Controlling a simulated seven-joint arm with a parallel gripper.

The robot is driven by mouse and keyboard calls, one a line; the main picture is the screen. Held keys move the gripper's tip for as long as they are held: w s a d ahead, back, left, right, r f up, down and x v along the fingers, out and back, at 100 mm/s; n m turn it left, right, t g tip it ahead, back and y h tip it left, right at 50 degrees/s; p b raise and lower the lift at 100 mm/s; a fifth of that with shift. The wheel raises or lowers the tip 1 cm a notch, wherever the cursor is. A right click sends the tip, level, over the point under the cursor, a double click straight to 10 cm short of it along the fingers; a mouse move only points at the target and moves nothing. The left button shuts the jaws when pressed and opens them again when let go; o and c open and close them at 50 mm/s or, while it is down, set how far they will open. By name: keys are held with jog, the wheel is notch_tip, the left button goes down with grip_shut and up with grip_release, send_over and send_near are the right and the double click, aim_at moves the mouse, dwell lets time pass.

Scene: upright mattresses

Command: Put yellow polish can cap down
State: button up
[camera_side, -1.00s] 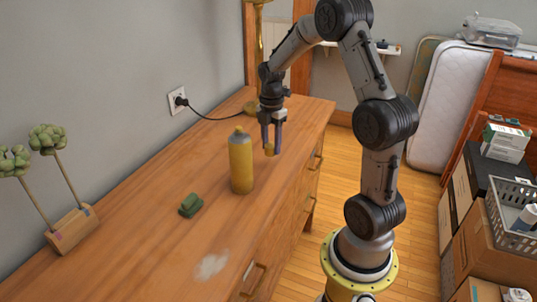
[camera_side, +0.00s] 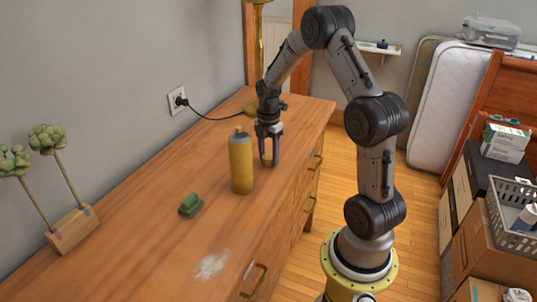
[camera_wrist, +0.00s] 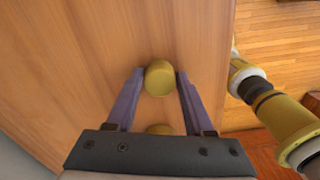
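The yellow polish can cap (camera_side: 267,160) is between the fingertips of my gripper (camera_side: 269,162), at or just above the wooden dresser top; I cannot tell if it touches. In the wrist view the cap (camera_wrist: 159,78) sits between the two purple-grey fingertips (camera_wrist: 160,77), which appear to touch its sides. My gripper points down. The yellow polish can (camera_side: 241,163) stands upright just left of my gripper in the side view, with a small yellow nozzle on top. Another yellow shape (camera_wrist: 158,129) shows partly behind the gripper body in the wrist view; I cannot tell what it is.
The dresser top (camera_side: 150,195) bears a green block (camera_side: 191,205), a wooden stand with green plants (camera_side: 73,229), a pale smudge (camera_side: 211,266) and a brass lamp (camera_side: 259,50) at the back. A black cord (camera_side: 215,118) runs from the wall outlet. The dresser's right edge is close to my gripper.

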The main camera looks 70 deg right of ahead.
aim_at(268, 156)
jog(key=shift+o, duration=1.2)
jog(key=shift+r, duration=0.1)
notch_tip(268, 156, up, 11)
jog(key=s+a+r+m+t, duration=0.2)
jog(key=a+r+m, duration=0.2)
jog(key=a+r, duration=0.45)
jog(key=s+a+m+t, duration=0.3)
jog(key=s+a+m, duration=0.8)
jog(key=s+a, duration=0.3)
jog(key=shift+s+a+f+t, duration=0.15)
jog(key=shift+s+a+t, duration=0.15)
jog(key=shift+a, duration=0.55)
